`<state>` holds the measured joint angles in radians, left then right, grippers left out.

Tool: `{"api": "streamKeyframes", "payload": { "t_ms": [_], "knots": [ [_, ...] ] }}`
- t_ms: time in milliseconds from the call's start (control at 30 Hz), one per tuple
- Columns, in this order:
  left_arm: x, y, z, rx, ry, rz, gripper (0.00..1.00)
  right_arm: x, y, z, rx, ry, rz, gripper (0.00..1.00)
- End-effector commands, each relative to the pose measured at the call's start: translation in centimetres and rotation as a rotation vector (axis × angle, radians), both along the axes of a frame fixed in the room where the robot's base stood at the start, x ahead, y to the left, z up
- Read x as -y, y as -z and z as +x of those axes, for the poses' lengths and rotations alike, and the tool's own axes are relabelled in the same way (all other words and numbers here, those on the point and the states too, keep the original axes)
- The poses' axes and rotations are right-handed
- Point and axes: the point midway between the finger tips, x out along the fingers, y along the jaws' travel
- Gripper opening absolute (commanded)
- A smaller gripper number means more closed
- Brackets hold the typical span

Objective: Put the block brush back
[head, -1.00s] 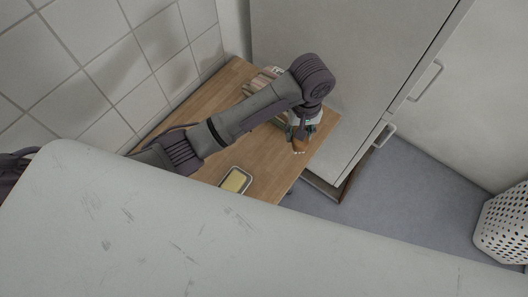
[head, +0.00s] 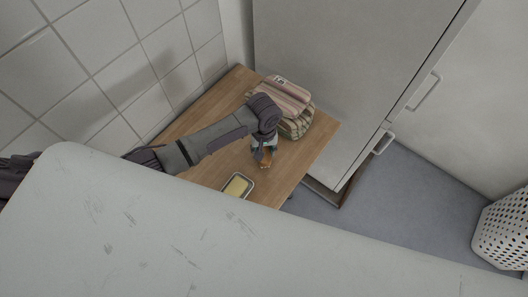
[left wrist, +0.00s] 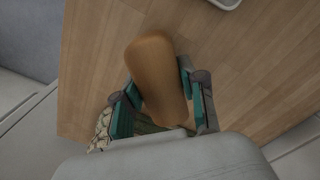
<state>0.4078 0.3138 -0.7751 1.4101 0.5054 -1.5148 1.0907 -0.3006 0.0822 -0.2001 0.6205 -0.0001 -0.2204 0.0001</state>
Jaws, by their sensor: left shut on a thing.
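The block brush (left wrist: 158,78) shows in the left wrist view as a rounded brown wooden block, with its bristle side hidden. My left gripper (left wrist: 157,95) is shut on it, with one teal-padded finger on each side. In the head view the brush (head: 265,161) shows as a small brown end under my left gripper (head: 264,148), over the wooden tabletop. I cannot tell whether it touches the wood. My right gripper is not in view.
A small metal tray (head: 250,189) with a yellow block (head: 236,186) lies on the wooden top (head: 310,155) near the brush. Folded striped towels (head: 290,97) are stacked behind. A grey cabinet (head: 330,75) stands at the back, and a white perforated basket (head: 503,232) at right.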

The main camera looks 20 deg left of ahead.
Motion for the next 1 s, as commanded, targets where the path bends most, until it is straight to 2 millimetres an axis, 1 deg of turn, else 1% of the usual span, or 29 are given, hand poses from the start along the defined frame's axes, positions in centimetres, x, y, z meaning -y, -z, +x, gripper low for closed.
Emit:
{"api": "streamKeyframes", "payload": {
  "t_ms": [33, 100, 200, 433, 567, 600, 733, 767, 1000],
  "knots": [
    [0.0, 0.7, -0.1, -0.003, -0.001, 0.002, 0.08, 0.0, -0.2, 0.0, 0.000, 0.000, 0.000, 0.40],
    [0.0, 1.6, 0.0, -0.001, -0.001, 0.000, 0.08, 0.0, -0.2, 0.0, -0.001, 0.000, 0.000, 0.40],
    [0.1, 2.3, 0.0, 0.000, 0.000, 0.000, 0.08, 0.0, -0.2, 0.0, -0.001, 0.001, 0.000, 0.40],
    [0.1, 2.3, 0.0, 0.001, 0.000, 0.000, 0.08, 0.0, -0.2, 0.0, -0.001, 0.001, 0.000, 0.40],
    [0.1, 2.7, 0.0, 0.000, -0.001, -0.001, 0.08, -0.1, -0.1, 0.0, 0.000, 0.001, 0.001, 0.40],
    [0.1, 2.7, 0.0, 0.000, 0.000, -0.001, 0.43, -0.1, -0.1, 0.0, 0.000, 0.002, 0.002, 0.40],
    [0.1, 2.7, 0.0, 0.000, 0.000, 0.000, 0.64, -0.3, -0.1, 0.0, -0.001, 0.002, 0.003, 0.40],
    [0.1, 2.7, 0.0, 0.000, 0.000, 0.000, 0.66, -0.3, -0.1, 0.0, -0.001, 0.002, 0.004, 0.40],
    [0.0, 2.7, 0.0, 0.000, 0.000, 0.000, 0.66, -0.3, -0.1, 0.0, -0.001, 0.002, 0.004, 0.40]
  ]
}}
